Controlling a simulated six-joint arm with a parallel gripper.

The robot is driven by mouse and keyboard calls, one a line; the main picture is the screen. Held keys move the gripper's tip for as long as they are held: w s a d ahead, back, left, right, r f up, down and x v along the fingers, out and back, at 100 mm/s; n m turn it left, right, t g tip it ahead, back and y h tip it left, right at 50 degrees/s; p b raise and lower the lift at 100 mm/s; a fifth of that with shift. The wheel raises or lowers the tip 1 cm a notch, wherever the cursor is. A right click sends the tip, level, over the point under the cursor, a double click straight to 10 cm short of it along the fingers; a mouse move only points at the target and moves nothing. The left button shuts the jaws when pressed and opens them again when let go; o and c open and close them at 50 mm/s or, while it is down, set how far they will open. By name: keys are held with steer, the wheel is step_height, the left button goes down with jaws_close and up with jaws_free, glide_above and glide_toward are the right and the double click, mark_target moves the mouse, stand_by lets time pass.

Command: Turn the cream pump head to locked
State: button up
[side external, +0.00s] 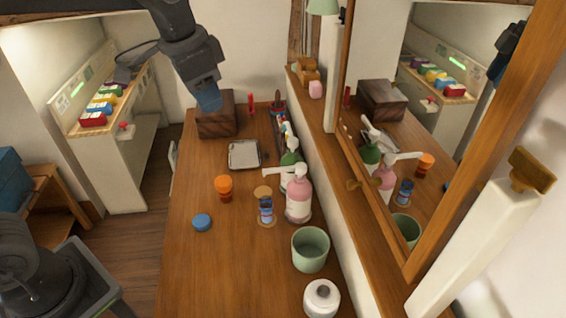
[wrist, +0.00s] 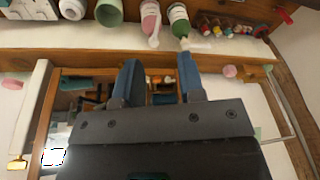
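A pink bottle (side external: 299,200) with a white pump head (side external: 284,172) stands upright on the wooden table, its spout pointing left. A green bottle (side external: 290,160) with a pale pump stands just behind it. I cannot tell from colour alone which one is the cream pump. In the wrist view the pink bottle (wrist: 150,16) and green bottle (wrist: 178,14) show at the top, beyond my fingers. My gripper (side external: 208,103) hangs at the far left of the table, well apart from both bottles. Its blue fingers (wrist: 158,78) are spread with nothing between them.
A green cup (side external: 311,250) and white jar (side external: 322,298) stand in front of the bottles. An orange container (side external: 223,188), blue lid (side external: 202,222), small tray (side external: 244,154) and wooden box (side external: 217,122) are leftward or behind. A mirror (side external: 440,130) lines the right side. The table's front left is clear.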

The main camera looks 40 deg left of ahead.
steer(key=w+d+f+m+g, duration=0.1)
steer(key=w+d+f+m, duration=0.15)
steer(key=w, duration=0.35)
steer(key=m+g, duration=0.2)
glide_toward(285, 170)
step_height(285, 170, down, 8)
steer(key=shift+s+a+f, duration=0.1)
steer(key=shift+a+f, duration=0.1)
jaws_close()
